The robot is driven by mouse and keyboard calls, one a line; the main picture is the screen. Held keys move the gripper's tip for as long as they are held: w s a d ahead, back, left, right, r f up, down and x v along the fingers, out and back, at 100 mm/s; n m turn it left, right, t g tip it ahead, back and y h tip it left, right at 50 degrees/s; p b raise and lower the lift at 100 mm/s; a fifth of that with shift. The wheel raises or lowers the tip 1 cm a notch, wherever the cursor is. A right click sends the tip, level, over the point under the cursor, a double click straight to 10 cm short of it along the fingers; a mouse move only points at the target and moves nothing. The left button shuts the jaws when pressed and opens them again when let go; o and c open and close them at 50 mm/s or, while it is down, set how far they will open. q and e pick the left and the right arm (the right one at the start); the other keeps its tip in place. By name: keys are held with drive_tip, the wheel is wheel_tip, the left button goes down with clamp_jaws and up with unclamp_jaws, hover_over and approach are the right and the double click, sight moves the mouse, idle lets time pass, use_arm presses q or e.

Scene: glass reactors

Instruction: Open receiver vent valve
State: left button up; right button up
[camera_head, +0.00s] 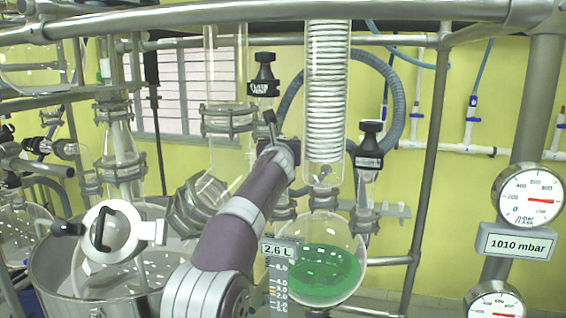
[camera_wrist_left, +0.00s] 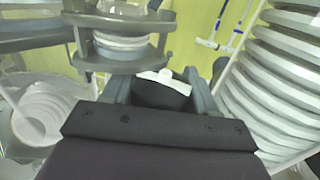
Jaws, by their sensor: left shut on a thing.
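In the left wrist view my left gripper (camera_wrist_left: 160,92) is shut around a black valve knob (camera_wrist_left: 158,94) with a white label piece on top; I cannot read the label. In the head view my left gripper (camera_head: 273,132) reaches up from below, left of the coiled condenser, and its wrist hides the held knob. The round receiver flask (camera_head: 350,247) with green liquid hangs under the condenser, with a 2.6 L sign (camera_head: 280,249). Another black valve (camera_head: 263,78) with a small label stands behind, above my gripper. My right gripper is not in view.
The coiled condenser (camera_head: 327,90) stands close right of my gripper. A black-capped valve (camera_head: 369,147) is right of it. A glass column flange (camera_head: 228,121) is close left. Steel frame bars and a gauge (camera_head: 529,196) over a 1010 mbar sign (camera_head: 516,243) stand right.

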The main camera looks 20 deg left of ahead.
use_arm(q)
drive_tip(key=shift+n+y, duration=0.6)
drive_tip(key=shift+y, duration=0.3)
drive_tip(key=shift+a, duration=0.1)
drive_tip(key=o, duration=0.7)
